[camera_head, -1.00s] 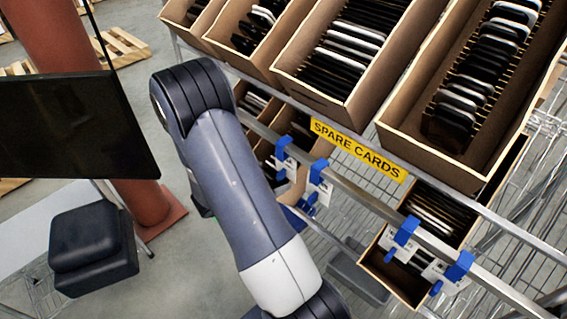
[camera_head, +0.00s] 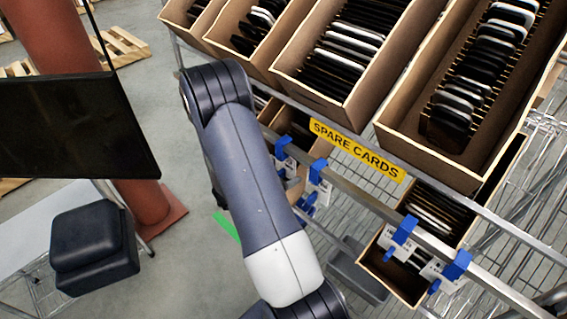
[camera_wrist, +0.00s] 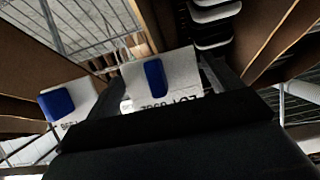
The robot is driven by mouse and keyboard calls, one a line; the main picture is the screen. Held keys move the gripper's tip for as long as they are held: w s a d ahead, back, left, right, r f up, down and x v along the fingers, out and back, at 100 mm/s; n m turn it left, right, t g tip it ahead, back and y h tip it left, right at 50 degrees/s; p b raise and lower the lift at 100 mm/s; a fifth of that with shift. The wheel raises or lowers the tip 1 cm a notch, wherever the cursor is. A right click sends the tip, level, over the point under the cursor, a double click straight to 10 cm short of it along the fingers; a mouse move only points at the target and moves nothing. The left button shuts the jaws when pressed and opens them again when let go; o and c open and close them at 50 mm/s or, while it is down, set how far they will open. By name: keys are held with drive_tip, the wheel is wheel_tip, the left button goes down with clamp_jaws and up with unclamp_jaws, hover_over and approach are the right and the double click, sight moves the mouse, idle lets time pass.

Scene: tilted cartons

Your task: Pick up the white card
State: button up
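White cards stand among black cards in the tilted cartons, such as a white card (camera_head: 352,44) in the upper middle carton (camera_head: 283,72) and another (camera_head: 457,101) in the upper right carton (camera_head: 392,129). In the wrist view a stack of white-edged cards (camera_wrist: 215,14) shows at the top. In the head view my arm hides the gripper. I cannot tell which card is meant.
A metal rail (camera_head: 358,192) with blue clips and white tags runs below the yellow SPARE CARDS sign (camera_head: 357,151). Lower cartons sit behind it, one at lower right (camera_head: 403,286). A dark screen (camera_head: 75,125) and black stool (camera_head: 92,248) stand left.

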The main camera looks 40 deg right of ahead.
drive_tip(key=c, duration=0.9)
drive_tip(key=shift+r, duration=0.15)
